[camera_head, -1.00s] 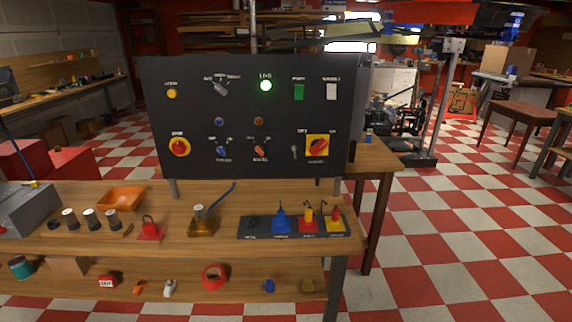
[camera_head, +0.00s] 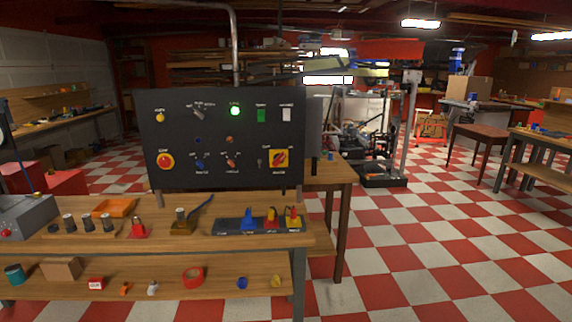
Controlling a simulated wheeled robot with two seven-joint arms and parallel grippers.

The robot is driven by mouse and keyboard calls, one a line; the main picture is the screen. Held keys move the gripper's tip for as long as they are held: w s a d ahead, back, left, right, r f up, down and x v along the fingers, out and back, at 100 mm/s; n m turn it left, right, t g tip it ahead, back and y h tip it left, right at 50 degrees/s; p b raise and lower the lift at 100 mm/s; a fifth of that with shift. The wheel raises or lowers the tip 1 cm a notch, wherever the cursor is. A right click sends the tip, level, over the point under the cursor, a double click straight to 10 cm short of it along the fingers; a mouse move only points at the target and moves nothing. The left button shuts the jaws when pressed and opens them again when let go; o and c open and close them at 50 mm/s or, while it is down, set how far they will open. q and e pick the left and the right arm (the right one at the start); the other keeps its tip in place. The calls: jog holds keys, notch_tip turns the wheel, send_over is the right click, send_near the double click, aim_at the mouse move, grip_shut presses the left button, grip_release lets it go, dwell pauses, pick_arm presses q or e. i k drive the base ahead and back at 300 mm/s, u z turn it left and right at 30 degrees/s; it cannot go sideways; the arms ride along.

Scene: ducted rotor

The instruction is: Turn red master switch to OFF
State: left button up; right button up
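The red master switch (camera_head: 279,159) is a red rotary knob on a yellow square plate, at the lower right of the black control panel (camera_head: 180,115). Its knob looks tilted diagonally; the small labels around it are too blurred to read. A green lamp (camera_head: 235,111) on the panel's upper part is lit. A round red button on a yellow base (camera_head: 166,161) sits at the panel's lower left. Neither of my grippers shows in the head view.
The panel stands on a wooden workbench (camera_head: 150,252) holding a tray (camera_head: 225,229) with several coloured items. A lower shelf carries small objects. A wooden table (camera_head: 335,176) stands behind the panel's right edge. The checkered floor (camera_head: 420,250) is open to the right.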

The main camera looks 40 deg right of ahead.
aim_at(278, 158)
jog(key=z, duration=1)
jog(key=i, duration=0.85)
jog(key=z, duration=0.95)
